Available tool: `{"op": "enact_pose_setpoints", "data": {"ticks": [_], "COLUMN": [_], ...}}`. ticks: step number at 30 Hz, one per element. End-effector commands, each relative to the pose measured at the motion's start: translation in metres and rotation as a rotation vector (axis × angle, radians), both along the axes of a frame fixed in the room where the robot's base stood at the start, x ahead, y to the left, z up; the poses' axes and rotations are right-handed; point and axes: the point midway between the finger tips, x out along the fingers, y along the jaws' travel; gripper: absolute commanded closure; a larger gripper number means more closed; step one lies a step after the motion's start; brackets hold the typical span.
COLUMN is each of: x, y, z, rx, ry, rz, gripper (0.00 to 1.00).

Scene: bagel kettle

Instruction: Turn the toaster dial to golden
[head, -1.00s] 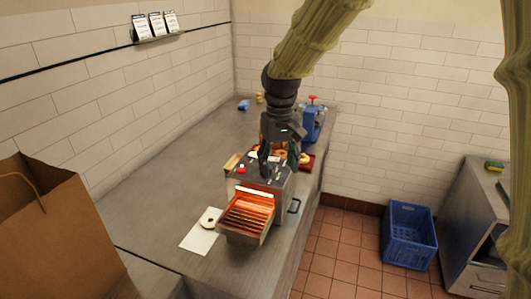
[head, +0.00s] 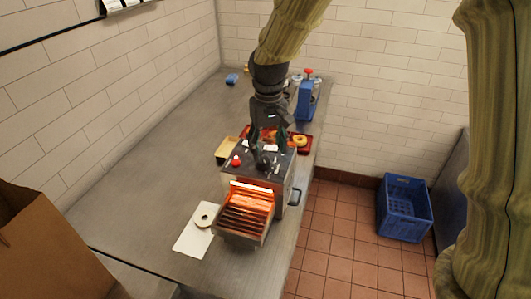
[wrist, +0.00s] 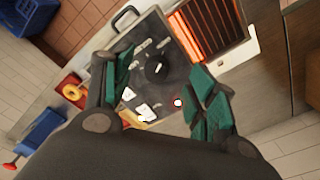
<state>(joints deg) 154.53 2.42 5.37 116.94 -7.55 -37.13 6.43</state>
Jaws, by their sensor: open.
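The toaster (head: 287,178) stands on the metal counter, with a glowing orange rack at its front. Its dark top panel (wrist: 187,80) carries a black round dial (wrist: 157,70), several small white labels and a red-and-white knob (wrist: 178,102). In the head view the red knob (head: 236,162) is left of the dial (head: 263,162). My gripper (wrist: 160,62) is open above the panel, its green-padded fingers apart on either side of the dial in the wrist view. I cannot tell whether they touch it. The label wording and dial setting are too small to read.
A paper bag (head: 45,245) is at left; a blue crate (head: 405,210) is on the floor.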

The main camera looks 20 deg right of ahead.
Motion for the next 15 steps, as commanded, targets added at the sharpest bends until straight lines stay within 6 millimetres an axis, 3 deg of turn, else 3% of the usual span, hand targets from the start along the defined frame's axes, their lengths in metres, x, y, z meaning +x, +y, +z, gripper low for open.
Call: {"op": "enact_pose_setpoints", "data": {"ticks": [6,15], "x": [0.022,0.011], "y": [0.002,0.001], "z": [-0.037,-0.05], "rx": [0.0,0.001], "ry": [0.019,0.007], "rz": [0.002,0.001], "gripper": [0.43,0.43]}}
